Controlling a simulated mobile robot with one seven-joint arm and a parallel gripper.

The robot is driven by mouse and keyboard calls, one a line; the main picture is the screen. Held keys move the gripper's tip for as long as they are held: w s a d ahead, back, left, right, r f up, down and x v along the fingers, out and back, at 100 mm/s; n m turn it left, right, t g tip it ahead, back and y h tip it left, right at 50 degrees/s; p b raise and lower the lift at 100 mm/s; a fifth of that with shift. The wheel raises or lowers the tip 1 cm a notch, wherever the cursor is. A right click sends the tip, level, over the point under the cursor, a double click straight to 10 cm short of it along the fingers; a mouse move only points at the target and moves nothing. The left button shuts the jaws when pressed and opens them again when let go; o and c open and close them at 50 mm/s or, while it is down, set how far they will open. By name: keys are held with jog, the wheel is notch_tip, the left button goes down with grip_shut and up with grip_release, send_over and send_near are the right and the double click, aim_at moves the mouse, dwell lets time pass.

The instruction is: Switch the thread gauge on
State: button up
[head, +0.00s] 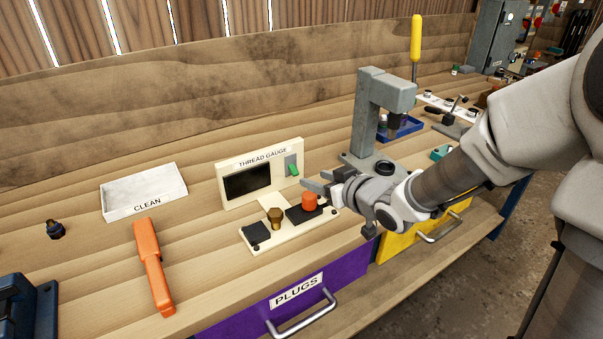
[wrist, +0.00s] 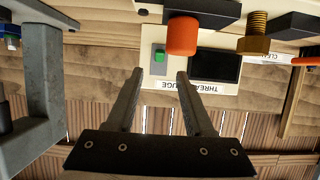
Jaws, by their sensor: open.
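The thread gauge (head: 232,201) is a cream panel with a dark, blank screen (head: 247,182), standing on the workbench. A green switch (head: 294,169) sits on a grey plate at its right side. In the wrist view, which is upside down, the green switch (wrist: 159,56) lies just beyond and between my fingertips. My gripper (head: 311,180) is open and empty, in front of the panel's right side and apart from the switch. Its two fingers also show in the wrist view (wrist: 160,73).
On the gauge's base, an orange cylinder (head: 309,201) stands close below my fingers, beside a brass bolt (head: 275,218). A grey press (head: 366,120) stands to the right. A CLEAN tray (head: 144,195) and an orange tool (head: 152,265) lie left.

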aim_at(296, 172)
jog(key=b+x, duration=0.2)
jog(key=x, duration=0.6)
jog(key=shift+c, duration=0.3)
grip_shut()
